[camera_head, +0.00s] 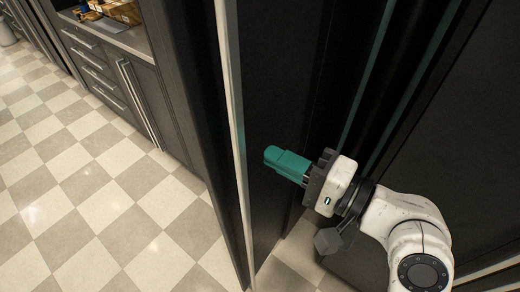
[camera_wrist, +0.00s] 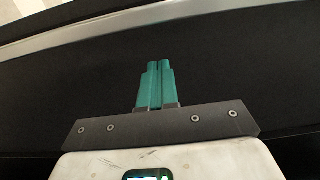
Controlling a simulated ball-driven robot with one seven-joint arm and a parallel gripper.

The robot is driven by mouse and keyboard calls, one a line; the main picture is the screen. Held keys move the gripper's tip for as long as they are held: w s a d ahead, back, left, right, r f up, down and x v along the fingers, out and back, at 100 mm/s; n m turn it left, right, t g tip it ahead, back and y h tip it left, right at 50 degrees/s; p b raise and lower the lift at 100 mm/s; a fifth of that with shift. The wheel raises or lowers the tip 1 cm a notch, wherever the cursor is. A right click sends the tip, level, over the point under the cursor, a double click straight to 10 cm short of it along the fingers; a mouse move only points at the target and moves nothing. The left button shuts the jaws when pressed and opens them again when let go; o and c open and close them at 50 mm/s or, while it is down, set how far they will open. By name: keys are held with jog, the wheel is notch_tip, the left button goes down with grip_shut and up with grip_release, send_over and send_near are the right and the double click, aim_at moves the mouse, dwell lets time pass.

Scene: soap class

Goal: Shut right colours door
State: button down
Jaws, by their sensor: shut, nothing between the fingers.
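A tall dark door panel (camera_head: 277,110) with a pale, light-coloured edge stands open in the middle of the head view. My gripper (camera_head: 268,157) reaches in from the right, its teal fingers shut and empty, and is close to the panel's inner face. I cannot tell whether they touch. In the wrist view the shut fingers (camera_wrist: 158,68) point at the dark panel face (camera_wrist: 235,80), with its pale edge strip beyond them. The door's handle and the label naming it are not visible.
Dark cabinets with drawers (camera_head: 95,72) and long metal handles line the left back, with wooden items (camera_head: 118,10) on the counter. A checkered floor (camera_head: 100,200) lies clear at left. Dark panels with teal edge strips (camera_head: 368,70) stand close behind and right of my arm.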

aim_at(258, 149)
jog(key=shift+p+x, duration=0.45)
jog(key=shift+x, duration=1.7)
